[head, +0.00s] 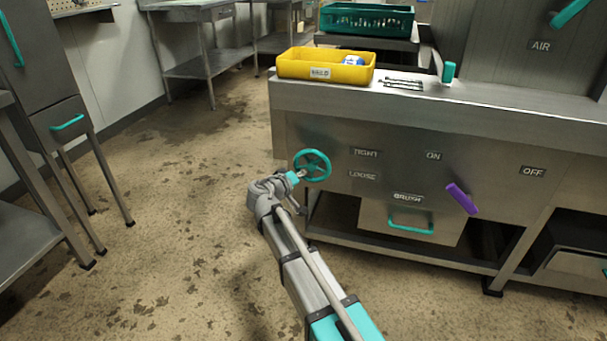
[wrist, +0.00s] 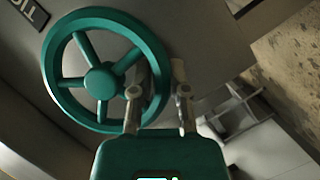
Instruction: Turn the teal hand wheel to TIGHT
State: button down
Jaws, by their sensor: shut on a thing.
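The teal hand wheel (head: 314,157) is mounted on the front of the steel cabinet, at its left end. It is a spoked ring with a round hub, also large in the wrist view (wrist: 103,82). A TIGHT label (head: 366,153) is to its upper right and a LOOSE label (head: 362,175) to its lower right. My gripper (wrist: 160,80) has its fingers on either side of the rim, opposite the hub, and is shut on the rim. In the head view my gripper (head: 297,176) meets the wheel's lower left; the fingertips are small there.
A purple lever (head: 462,198) stands right of the wheel between ON and OFF labels. A drawer with a teal handle (head: 410,226) is below. A yellow bin (head: 300,68) sits on the cabinet top. The floor (head: 170,225) to the left is clear.

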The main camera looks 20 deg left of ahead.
jog(key=shift+a, duration=0.1)
jog(key=c, duration=0.9)
grip_release()
jog(key=shift+f, duration=0.15)
